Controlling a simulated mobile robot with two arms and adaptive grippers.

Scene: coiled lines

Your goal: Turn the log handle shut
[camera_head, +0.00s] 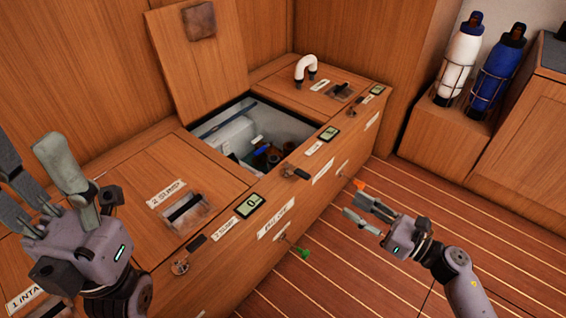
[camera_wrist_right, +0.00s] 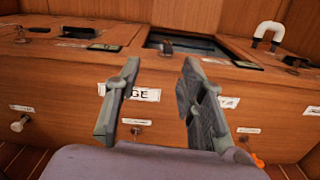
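Several small handles sit along the wooden locker's front and top edge; their labels are too small for me to tell which is the log handle. On the front are a green handle (camera_head: 301,252) and an orange-tipped one (camera_head: 360,185); the orange piece also shows in the right wrist view (camera_wrist_right: 258,160). My right gripper (camera_head: 358,203) is open and empty, in front of the locker face beside the orange piece. In the wrist view its fingers (camera_wrist_right: 160,75) are apart, with a label ending in "GE" behind them. My left gripper (camera_head: 35,160) is open and empty above the locker's left end.
The locker's middle hatch lid (camera_head: 200,75) stands raised, leaving an open bin (camera_head: 270,118) with objects inside. A white bent pipe (camera_head: 306,68) rises from the top at right. White (camera_head: 463,55) and blue (camera_head: 497,70) bottles stand in racks. The striped floor (camera_head: 400,290) is clear.

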